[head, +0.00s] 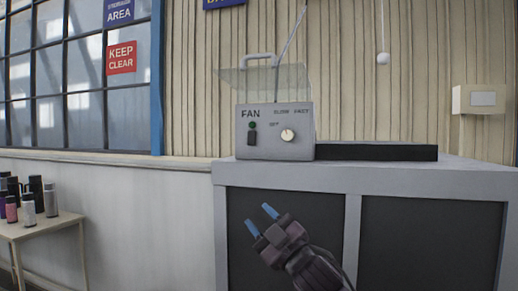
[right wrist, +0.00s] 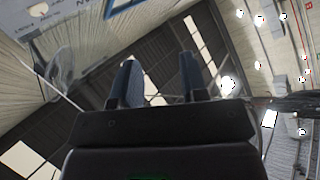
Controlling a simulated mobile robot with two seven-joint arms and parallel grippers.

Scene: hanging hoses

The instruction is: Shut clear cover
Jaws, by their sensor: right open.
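The clear cover (head: 240,83) is a see-through panel standing raised above and behind the grey fan box (head: 262,144) in the head view. A pale handle (head: 258,57) shows at its top edge. The box front has a white knob, a green light and a dark switch. My right gripper (head: 259,220) is open and empty, below and in front of the box, apart from the cover. In the right wrist view its two dark blue fingers (right wrist: 159,78) stand apart with nothing between them. My left gripper is not in view.
The box stands on a grey cabinet (head: 400,178) beside a low black slab (head: 375,152). A thin rod (head: 292,33) rises behind the cover. A table (head: 40,228) with several bottles is at far left. Space above the slab is free.

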